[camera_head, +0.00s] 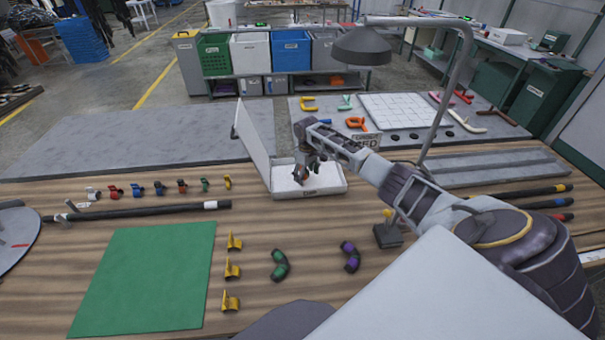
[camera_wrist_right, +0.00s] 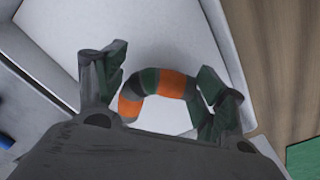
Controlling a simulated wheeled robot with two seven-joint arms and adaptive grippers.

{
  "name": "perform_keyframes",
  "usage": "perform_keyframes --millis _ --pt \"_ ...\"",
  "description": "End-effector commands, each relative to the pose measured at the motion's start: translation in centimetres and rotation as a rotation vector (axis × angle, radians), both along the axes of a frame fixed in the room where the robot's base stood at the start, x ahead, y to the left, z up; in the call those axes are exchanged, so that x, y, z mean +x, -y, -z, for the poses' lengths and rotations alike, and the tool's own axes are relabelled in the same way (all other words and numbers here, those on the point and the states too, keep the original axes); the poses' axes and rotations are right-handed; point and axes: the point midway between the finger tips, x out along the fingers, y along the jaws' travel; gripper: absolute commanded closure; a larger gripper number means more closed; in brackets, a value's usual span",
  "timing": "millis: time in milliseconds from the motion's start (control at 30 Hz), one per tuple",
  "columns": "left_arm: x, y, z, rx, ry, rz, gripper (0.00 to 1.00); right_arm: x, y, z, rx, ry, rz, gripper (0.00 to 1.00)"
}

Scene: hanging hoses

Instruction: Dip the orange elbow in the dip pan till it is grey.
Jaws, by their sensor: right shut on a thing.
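The dip pan (camera_head: 335,185) is a shallow white box on the wooden bench, with its white lid (camera_head: 256,145) standing open at its left side. My right gripper (camera_head: 302,166) reaches down into or just over the pan. The right wrist view shows its two green-padded fingers (camera_wrist_right: 160,95) on either side of the curved orange elbow (camera_wrist_right: 174,83), and it is shut on it. The elbow shows orange parts with dark grey-green bands between. In the head view only a small orange bit of it shows below the fingers. Whether it touches the pan floor cannot be told. My left gripper is not in view.
A green mat (camera_head: 145,275), several yellow clips (camera_head: 232,270), a green-banded elbow (camera_head: 280,265) and a purple-banded elbow (camera_head: 350,256) lie in front of the pan. A lamp (camera_head: 362,45) arches behind my right arm. Small coloured fittings (camera_head: 159,188) line the left.

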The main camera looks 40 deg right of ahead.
Motion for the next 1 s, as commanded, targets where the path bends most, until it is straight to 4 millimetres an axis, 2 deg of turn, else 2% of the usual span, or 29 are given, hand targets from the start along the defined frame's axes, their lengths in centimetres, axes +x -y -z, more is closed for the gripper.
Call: perform_keyframes --millis 1000 --pt "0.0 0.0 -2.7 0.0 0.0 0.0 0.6 -2.7 4.8 -0.1 0.0 0.0 0.0 0.53"
